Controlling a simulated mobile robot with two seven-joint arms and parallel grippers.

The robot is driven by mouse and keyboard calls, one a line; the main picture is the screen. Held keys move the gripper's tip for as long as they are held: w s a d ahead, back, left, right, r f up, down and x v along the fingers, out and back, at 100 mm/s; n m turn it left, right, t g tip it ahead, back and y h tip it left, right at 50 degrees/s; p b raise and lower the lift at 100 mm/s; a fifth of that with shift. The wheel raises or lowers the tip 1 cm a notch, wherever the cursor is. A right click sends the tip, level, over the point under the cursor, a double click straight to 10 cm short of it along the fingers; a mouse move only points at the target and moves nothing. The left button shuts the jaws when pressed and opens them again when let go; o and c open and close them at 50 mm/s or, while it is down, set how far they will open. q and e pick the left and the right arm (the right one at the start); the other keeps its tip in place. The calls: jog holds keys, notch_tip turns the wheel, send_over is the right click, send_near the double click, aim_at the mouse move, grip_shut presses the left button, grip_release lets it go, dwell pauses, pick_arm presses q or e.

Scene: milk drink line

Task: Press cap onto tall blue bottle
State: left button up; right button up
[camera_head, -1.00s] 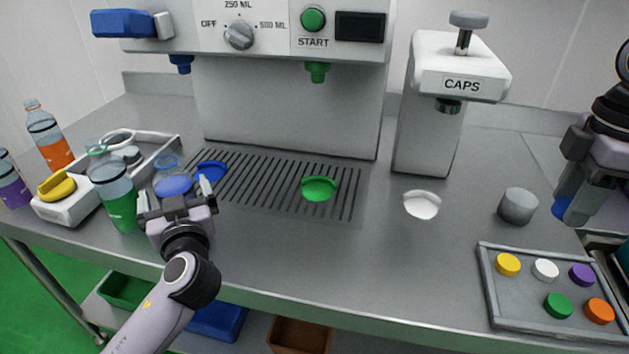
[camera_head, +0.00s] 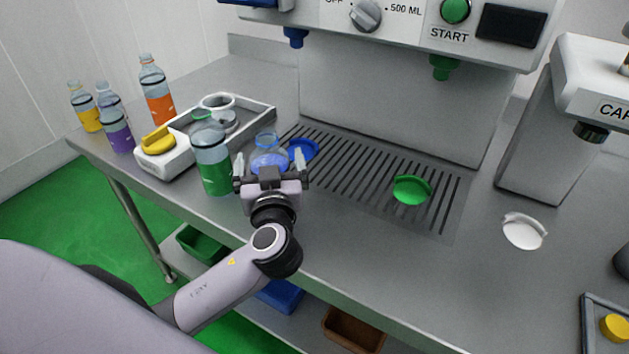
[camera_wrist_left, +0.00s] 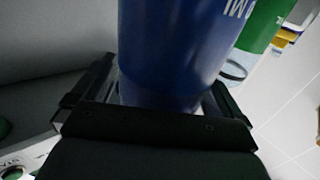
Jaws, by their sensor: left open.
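The blue bottle (camera_head: 268,158) stands on the counter beside the green bottle, its clear neck and blue contents showing above my left gripper. My left gripper (camera_head: 270,172) is open, with one finger on each side of the bottle. In the left wrist view the blue bottle (camera_wrist_left: 172,45) stands between the open fingers (camera_wrist_left: 160,98); I cannot tell whether they touch it. The gripper hides the bottle's lower part in the head view. No blue cap can be made out, and my right gripper is out of view.
The green bottle (camera_head: 212,165) stands close on the left of the gripper. Orange (camera_head: 155,92), purple (camera_head: 115,120) and yellow bottles (camera_head: 86,108) stand farther left. A white round holder (camera_head: 524,231) lies right.

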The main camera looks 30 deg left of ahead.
pick_arm(q)
jog(key=shift+r, duration=0.1)
jog(key=c, duration=1.5)
jog(key=shift+o, duration=0.2)
notch_tip(320, 180, up, 20)
jog(key=p, duration=0.1)
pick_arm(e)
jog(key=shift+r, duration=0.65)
pick_arm(q)
jog(key=o, duration=0.8)
jog(key=shift+c, duration=0.2)
jog(key=c, duration=0.8)
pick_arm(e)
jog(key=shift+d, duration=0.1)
